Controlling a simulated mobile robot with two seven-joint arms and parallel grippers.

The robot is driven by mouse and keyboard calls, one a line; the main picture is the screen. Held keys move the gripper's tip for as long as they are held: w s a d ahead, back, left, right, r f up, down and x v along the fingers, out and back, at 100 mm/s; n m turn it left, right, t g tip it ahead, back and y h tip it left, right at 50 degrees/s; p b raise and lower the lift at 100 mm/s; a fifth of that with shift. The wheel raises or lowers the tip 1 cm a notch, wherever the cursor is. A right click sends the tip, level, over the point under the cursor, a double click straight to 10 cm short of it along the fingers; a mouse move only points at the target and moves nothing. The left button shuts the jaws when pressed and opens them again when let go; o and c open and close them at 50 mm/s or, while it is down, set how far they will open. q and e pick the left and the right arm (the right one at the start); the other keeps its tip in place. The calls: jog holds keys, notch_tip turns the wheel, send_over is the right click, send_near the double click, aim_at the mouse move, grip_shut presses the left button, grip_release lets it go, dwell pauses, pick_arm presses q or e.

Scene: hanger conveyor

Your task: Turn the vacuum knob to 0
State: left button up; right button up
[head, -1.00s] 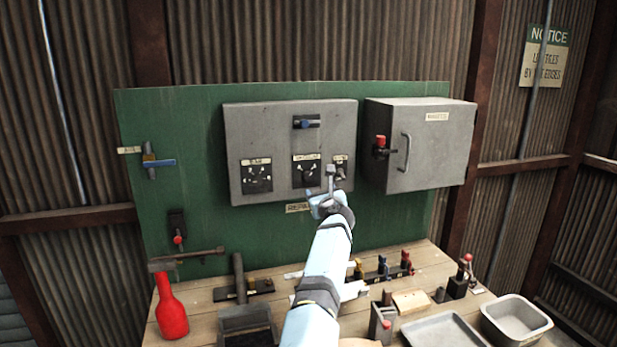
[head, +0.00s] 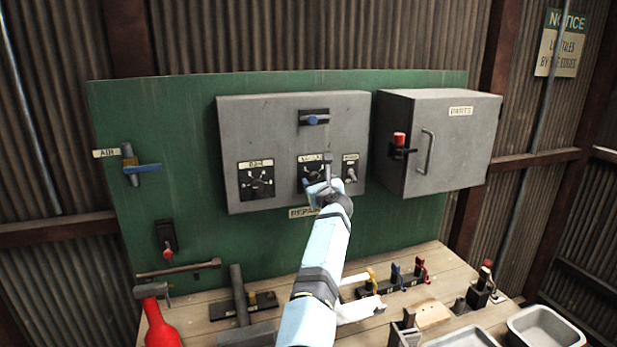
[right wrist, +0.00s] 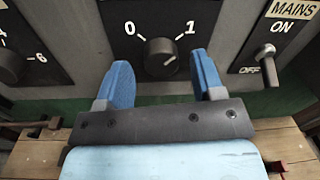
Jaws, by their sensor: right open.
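The vacuum knob (right wrist: 163,58) is a round black knob on a black plate marked 0 at left and 1 at right. Its pale pointer line is turned up and right, toward the 1. In the head view the vacuum plate (head: 309,180) is on the grey control box, partly hidden by my right gripper (head: 326,176). My right gripper (right wrist: 155,82) is open in the right wrist view, its blue fingers to the left and right of the knob, with gaps on both sides. Nothing is held. My left gripper is not in view.
A mains toggle switch (right wrist: 265,54) is close to the right of the fingers. A second dial (head: 257,182) is on the left of the box. The parts cabinet (head: 440,145) stands to the right. Tools crowd the wooden bench (head: 440,270) below.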

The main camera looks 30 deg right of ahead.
jog(key=shift+w+d+r, duration=0.1)
jog(key=shift+w+r, duration=0.05)
jog(key=shift+c, duration=1.3)
jog(key=c, duration=0.7)
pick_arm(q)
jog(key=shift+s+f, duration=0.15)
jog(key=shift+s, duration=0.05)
